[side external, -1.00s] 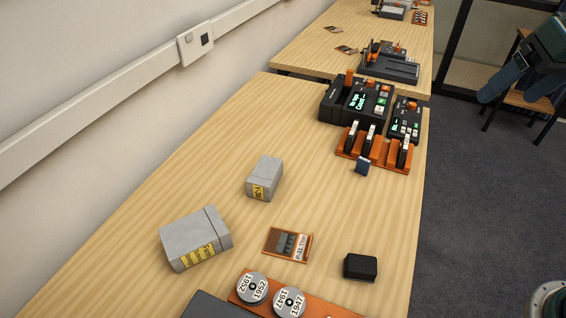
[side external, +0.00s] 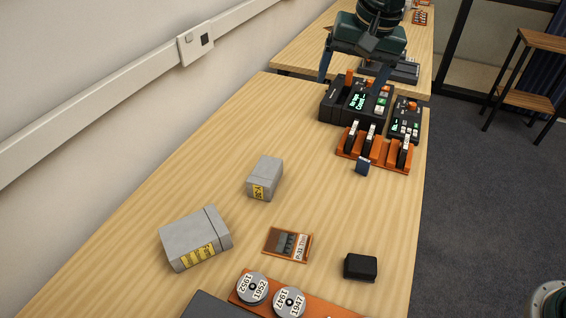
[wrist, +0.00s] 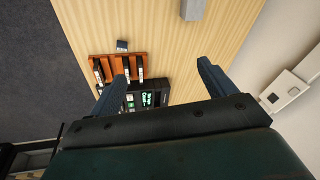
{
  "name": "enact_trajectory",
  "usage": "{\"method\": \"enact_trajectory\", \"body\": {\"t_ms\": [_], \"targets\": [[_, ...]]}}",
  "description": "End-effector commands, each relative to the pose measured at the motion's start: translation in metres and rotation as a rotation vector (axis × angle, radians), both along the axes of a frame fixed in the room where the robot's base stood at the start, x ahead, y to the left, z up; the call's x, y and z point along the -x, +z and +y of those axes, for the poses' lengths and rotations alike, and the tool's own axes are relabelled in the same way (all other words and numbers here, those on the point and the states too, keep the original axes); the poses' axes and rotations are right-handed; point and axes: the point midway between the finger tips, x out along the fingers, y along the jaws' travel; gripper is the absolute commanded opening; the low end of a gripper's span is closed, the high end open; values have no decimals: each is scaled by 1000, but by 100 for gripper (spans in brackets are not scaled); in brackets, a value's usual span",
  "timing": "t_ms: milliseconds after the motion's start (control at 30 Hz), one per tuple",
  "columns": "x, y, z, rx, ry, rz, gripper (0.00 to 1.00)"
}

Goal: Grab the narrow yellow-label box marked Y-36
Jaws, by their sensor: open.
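A narrow grey box (side external: 266,176) with a yellow label on its front end stands on the wooden table, left of the middle in the side view. My gripper (side external: 352,80) is above the far end of the table, over the black device, well away from both boxes. In the wrist view my gripper (wrist: 162,73) is open with nothing between its blue fingers. A grey box (wrist: 192,9), apparently the narrow one, is cut off by the top edge there.
A black device with a lit screen (side external: 358,100) and an orange rack (side external: 372,151) stand at the far right. An orange-brown card (side external: 275,240), a black block (side external: 360,267) and round labelled reels (side external: 252,288) lie nearer. The table around the narrow box is clear.

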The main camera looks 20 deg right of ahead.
Motion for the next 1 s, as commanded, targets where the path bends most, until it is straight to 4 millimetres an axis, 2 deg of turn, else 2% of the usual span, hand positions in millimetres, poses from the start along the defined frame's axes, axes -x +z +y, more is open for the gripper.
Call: {"method": "enact_trajectory", "body": {"t_ms": [100, 300, 600, 800, 1000], "targets": [[-18, -22, 25, -6, -33, 22, 83], [-40, -61, 65, -16, -97, 55, 83], [-60, -121, 117, -24, -183, 94, 83], [-63, -141, 133, -26, -213, 104, 83], [-63, -143, 135, -26, -217, 105, 83]]}}
